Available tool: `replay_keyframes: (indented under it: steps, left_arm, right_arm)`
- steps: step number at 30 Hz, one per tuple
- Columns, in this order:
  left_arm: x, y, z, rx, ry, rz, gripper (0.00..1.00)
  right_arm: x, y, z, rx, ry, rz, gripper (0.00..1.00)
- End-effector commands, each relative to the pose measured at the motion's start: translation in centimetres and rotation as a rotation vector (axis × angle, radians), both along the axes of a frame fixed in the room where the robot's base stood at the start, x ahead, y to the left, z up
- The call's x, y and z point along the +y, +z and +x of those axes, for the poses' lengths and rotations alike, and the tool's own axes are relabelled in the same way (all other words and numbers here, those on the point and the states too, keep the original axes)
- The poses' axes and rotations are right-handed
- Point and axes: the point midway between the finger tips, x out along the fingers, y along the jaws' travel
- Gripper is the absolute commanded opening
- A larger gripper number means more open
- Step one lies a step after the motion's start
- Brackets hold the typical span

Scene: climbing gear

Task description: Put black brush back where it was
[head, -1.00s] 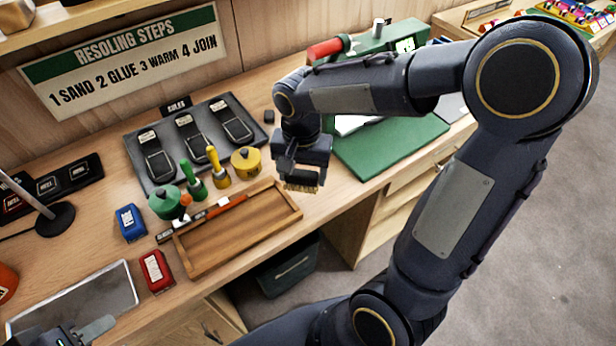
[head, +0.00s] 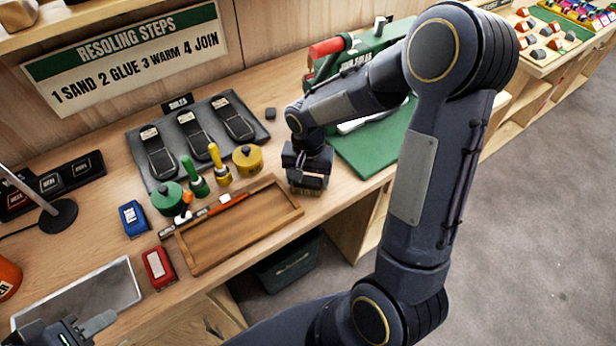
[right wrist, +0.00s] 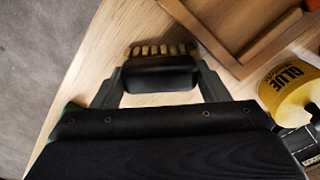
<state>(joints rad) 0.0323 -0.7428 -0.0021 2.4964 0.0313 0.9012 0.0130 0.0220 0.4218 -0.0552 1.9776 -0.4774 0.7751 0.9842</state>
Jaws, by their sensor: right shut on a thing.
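The black brush (right wrist: 160,75) is between the fingers of my right gripper (right wrist: 158,88) in the right wrist view, its tan bristles facing away from the palm. In the head view the brush (head: 309,183) is low at the bench top, just right of the wooden tray (head: 290,222). My right gripper (head: 307,172) is shut on it and points down. I cannot tell whether the bristles touch the bench. My left gripper (head: 88,328) is at the bottom left, partly cut off by the frame edge, and its opening is unclear.
A yellow glue tin (head: 247,159), green tin (head: 167,198) and upright-handled tools stand behind the tray. A green mat (head: 375,150) lies to the right, with a green machine (head: 345,55) behind. The bench front edge is close to the brush.

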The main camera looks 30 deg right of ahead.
Motion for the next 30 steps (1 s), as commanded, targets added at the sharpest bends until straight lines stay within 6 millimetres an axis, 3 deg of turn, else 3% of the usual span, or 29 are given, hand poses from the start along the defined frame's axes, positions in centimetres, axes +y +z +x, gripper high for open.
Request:
replay_keyframes:
  steps: [2,3,5,17,30]
  left_arm:
    - [0.0,-0.4,0.0,0.0,0.0,0.0,0.36]
    - [0.0,-0.4,0.0,0.0,0.0,0.0,0.36]
    - [0.0,-0.3,0.0,0.0,0.0,0.0,0.36]
    - [0.0,0.1,0.0,0.0,0.0,0.0,0.36]
    - [0.0,-0.2,0.0,0.0,0.0,0.0,0.36]
  right_arm:
    - [0.0,-0.4,0.0,0.0,0.0,0.0,0.4]
    - [0.0,-0.4,0.0,0.0,0.0,0.0,0.7]
    - [0.0,-0.3,0.0,0.0,0.0,0.0,0.77]
    - [0.0,0.6,0.1,-0.002,0.0,-0.001,0.77]
    - [0.1,9.3,0.1,-0.005,0.001,0.001,0.77]
